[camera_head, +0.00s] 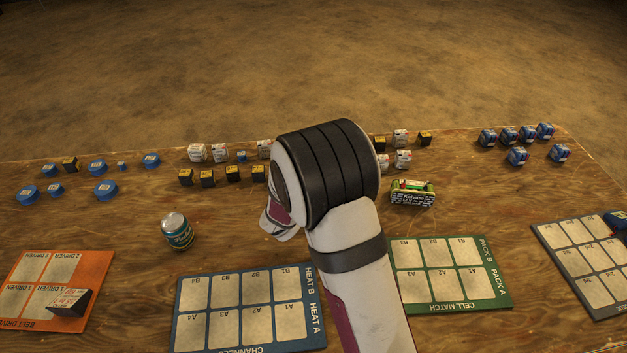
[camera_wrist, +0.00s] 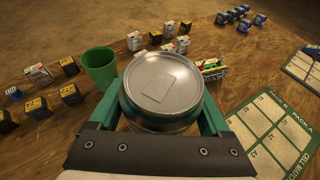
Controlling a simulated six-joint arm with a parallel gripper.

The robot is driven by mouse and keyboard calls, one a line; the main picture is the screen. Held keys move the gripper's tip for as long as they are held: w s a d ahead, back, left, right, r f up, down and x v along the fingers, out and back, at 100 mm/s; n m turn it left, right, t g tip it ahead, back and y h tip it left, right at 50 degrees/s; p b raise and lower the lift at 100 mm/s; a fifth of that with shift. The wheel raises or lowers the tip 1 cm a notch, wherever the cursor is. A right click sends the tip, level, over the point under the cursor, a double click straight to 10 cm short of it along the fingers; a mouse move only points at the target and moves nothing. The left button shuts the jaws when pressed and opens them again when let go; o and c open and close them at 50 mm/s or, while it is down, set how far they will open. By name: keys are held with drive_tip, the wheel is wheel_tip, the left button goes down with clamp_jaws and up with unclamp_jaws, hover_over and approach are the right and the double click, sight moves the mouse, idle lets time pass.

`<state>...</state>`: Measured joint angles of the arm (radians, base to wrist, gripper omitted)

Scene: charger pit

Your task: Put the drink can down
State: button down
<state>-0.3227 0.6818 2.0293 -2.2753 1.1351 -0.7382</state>
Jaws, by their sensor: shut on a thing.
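In the wrist view my gripper (camera_wrist: 166,98) is shut on a drink can (camera_wrist: 168,78), its green fingers on either side. The can's silver lid faces the camera and its side is mostly hidden. I cannot tell whether its base touches the table. In the head view my arm hides the gripper and the held can.
A green cup (camera_wrist: 100,68) stands just left of the held can. Small boxes (camera_head: 232,174) stand behind. A blue board (camera_head: 250,306) lies in front. Bare wood surrounds the teal can.

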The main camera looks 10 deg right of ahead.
drive_tip(key=s+a+n+t+y, duration=0.1)
drive_tip(key=s+a+n+y, duration=0.25)
drive_tip(key=a, duration=0.75)
drive_tip(key=s+a+r+n+t+y, duration=0.1)
drive_tip(key=s+a+n+y, duration=0.2)
drive_tip(key=a, duration=0.9)
drive_tip(key=s+a+n+t+y, duration=0.1)
drive_tip(key=s+a+n+y, duration=0.3)
drive_tip(key=a, duration=0.7)
drive_tip(key=s+a+f, duration=0.1)
drive_tip(key=a+f, duration=0.2)
drive_tip(key=s+a+f+m+h, duration=0.1)
drive_tip(key=s+a+f, duration=0.1)
drive_tip(key=a+f, duration=0.2)
drive_tip(key=s+a+f+m, duration=0.1)
drive_tip(key=s+a+f, duration=0.1)
drive_tip(key=a+f, duration=0.1)
drive_tip(key=shift+a+f+h, duration=0.25)
drive_tip(key=shift+a+f, duration=0.15)
drive_tip(key=shift+a, duration=0.25)
drive_tip(key=shift+f, duration=0.1)
drive_tip(key=shift+f, duration=0.1)
